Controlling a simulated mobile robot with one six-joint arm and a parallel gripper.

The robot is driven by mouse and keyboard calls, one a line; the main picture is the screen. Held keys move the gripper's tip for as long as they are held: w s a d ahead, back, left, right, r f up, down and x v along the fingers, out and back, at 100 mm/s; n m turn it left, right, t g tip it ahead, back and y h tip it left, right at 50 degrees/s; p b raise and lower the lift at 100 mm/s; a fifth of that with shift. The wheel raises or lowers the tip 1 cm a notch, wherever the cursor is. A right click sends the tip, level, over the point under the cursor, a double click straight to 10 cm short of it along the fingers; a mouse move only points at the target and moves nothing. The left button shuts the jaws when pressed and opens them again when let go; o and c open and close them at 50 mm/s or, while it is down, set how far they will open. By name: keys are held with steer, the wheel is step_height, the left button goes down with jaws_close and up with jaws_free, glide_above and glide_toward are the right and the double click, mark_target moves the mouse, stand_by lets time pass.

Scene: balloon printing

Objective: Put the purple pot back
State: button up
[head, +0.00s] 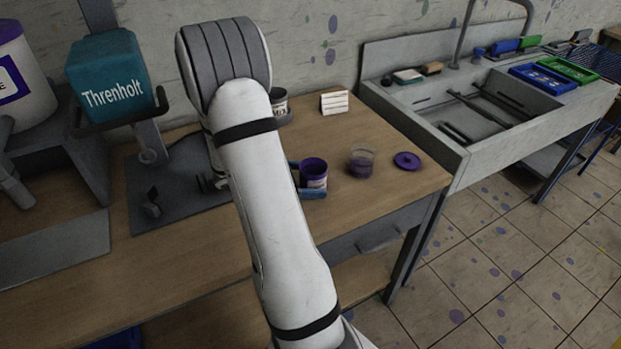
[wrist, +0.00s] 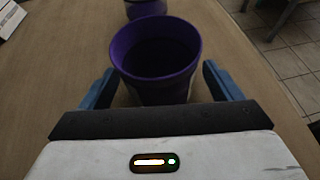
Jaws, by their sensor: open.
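The purple pot (head: 314,173) stands upright on the wooden table in the head view, just right of my arm. It has a pale label and no lid on it. In the wrist view the pot (wrist: 156,55) is open at the top, with a dark inside, and sits between the two blue fingers of my gripper (wrist: 158,88). The fingers are apart, with a gap visible on each side of the pot. In the head view my arm partly hides the gripper (head: 308,192). A purple lid (head: 407,160) lies flat on the table to the right.
A clear cup with purple contents (head: 361,163) stands between pot and lid. A white-labelled pot (head: 278,103) and a small white block (head: 334,101) are at the back. A teal Threnholt container (head: 110,77) is at left. The sink (head: 485,105) is right of the table.

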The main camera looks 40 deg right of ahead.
steer(key=shift+w+a+r, duration=0.1)
steer(key=shift+r, duration=0.15)
steer(key=v, duration=0.7)
steer(key=shift+a, duration=0.1)
steer(key=s+a+r+m+t+y, duration=0.3)
steer(key=a+m+y, duration=0.1)
steer(key=a, duration=0.4)
steer(key=s+a+r+m+t+y, duration=0.2)
steer(key=s+a+r+m+y, duration=0.1)
steer(key=a, duration=0.5)
steer(key=s+a+r+m+t+y, duration=0.3)
steer(key=s+a+m+y, duration=0.1)
steer(key=a, duration=0.4)
steer(key=shift+s+r+m+t+y, duration=0.2)
steer(key=shift+s+m+t+y, duration=0.25)
steer(key=shift+m, duration=0.35)
steer(key=shift+w, duration=0.1)
